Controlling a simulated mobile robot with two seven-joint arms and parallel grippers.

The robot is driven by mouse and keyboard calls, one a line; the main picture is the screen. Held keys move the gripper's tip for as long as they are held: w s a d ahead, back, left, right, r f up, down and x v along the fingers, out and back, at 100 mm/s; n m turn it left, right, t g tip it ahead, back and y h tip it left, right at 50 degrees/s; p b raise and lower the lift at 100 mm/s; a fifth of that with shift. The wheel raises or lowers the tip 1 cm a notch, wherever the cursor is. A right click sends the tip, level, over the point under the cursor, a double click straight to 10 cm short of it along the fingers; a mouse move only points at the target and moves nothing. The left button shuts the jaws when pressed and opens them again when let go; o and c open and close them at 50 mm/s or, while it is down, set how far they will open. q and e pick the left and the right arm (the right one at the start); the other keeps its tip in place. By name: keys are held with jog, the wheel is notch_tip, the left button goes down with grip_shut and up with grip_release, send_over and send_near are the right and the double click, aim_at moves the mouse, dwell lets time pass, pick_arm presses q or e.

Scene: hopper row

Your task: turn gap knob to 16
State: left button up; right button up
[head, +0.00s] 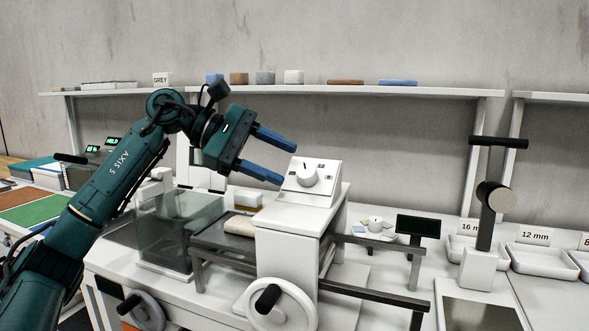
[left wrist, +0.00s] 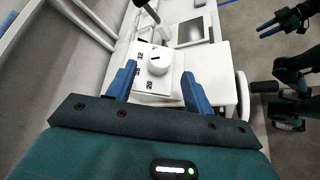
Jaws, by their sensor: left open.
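The gap knob (head: 307,176) is a round white dial on the sloped white panel (head: 322,173) on top of the white machine. In the left wrist view the knob (left wrist: 158,62) shows a short dark pointer mark, with small dark labels on the panel to its left and below. My right gripper (left wrist: 268,28) is open and empty, far from the machine.
A white handwheel (head: 282,304) with a black handle is on the machine's front. A loaf-like tan piece (head: 239,225) lies left of the machine. A dark small screen (head: 419,226) and labelled white trays (head: 541,262) stand to the right. A shelf (head: 340,91) runs behind.

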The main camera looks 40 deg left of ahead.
pick_arm(q)
jog(key=v, duration=0.8)
jog(key=shift+s+a+r, duration=0.15)
jog(key=shift+a+r, duration=0.1)
